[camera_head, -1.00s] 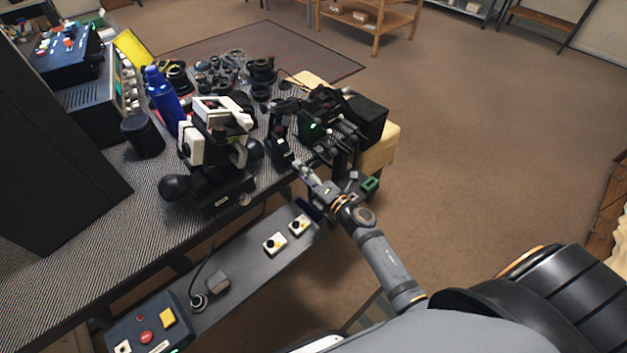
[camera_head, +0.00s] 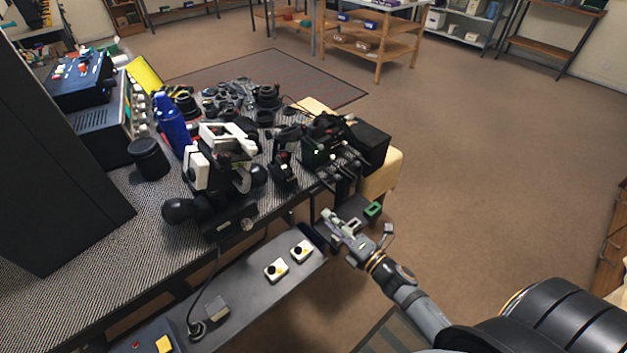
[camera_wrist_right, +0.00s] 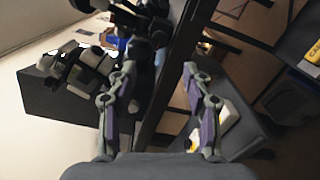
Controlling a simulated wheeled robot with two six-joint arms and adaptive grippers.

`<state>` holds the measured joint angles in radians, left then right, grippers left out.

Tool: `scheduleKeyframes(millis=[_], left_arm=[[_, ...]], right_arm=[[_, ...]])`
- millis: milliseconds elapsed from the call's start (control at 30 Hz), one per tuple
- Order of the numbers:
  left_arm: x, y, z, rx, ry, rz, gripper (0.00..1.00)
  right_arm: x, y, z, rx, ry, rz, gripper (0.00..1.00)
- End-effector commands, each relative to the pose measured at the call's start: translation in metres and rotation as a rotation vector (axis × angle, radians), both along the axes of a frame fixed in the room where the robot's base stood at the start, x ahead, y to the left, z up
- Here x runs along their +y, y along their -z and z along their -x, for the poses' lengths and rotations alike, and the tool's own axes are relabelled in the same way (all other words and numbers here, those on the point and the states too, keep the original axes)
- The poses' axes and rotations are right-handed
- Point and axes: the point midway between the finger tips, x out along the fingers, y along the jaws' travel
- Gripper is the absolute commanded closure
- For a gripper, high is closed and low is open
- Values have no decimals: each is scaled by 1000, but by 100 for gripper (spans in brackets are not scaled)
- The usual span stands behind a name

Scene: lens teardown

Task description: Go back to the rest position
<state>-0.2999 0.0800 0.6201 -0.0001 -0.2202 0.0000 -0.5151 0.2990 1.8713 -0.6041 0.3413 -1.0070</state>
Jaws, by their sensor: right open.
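My right gripper (camera_head: 338,222) is open and empty in the head view, just off the near right edge of the workbench (camera_head: 95,290). In the right wrist view the two fingers of my right gripper (camera_wrist_right: 160,82) stand apart with nothing between them. The bench edge and the black microscope-like device show beyond the fingers there. My left gripper is not in the head view.
On the bench stand a black and white microscope-like device (camera_head: 215,175), a blue bottle (camera_head: 172,125), a black cylinder (camera_head: 148,158) and several dark lens parts (camera_head: 235,95). A grey control panel (camera_head: 250,300) lies below the bench edge. Open floor (camera_head: 480,160) lies to the right.

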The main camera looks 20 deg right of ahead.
Motion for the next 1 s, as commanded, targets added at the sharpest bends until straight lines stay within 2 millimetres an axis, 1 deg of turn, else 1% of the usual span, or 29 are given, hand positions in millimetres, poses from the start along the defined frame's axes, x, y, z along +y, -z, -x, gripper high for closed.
scheduleKeyframes(millis=[167, 233, 267, 333, 367, 400, 433, 467, 500, 567, 600, 667, 700, 767, 800, 900, 1000], left_arm=[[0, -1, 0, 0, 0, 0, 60], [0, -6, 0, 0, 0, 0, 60], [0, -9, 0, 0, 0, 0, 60], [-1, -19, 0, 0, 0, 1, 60], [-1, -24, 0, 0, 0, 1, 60], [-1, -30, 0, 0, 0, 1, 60], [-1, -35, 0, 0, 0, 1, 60], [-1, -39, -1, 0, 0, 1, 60], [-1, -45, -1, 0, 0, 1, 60], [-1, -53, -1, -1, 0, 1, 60], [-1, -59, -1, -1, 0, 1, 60], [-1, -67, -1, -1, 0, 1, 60], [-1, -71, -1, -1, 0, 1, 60], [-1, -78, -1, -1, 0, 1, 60], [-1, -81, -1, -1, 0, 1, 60], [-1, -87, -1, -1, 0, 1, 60], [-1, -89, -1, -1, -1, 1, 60]], right_arm=[[-2, 3, 0, 12, 7, -9, 50], [-10, 18, -1, 67, 39, -51, 50], [-17, 29, 0, 108, 64, -85, 50], [-36, 69, 5, 241, 153, -197, 50], [-46, 90, 11, 311, 204, -259, 50], [-59, 121, 21, 406, 280, -347, 50], [-67, 144, 31, 479, 342, -416, 50], [-75, 167, 43, 549, 406, -485, 50], [-84, 196, 62, 637, 494, -574, 50], [-93, 237, 96, 762, 635, -703, 50], [-96, 262, 122, 840, 734, -785, 50], [-98, 295, 164, 946, 890, -901, 50], [-97, 313, 194, 1008, 993, -971, 50], [-93, 335, 237, 1085, 1144, -1063, 50], [-89, 345, 263, 1125, 1237, -1113, 50], [-78, 361, 317, 1195, 1427, -1202, 50], [-71, 367, 348, 1226, 1542, -1249, 50]])
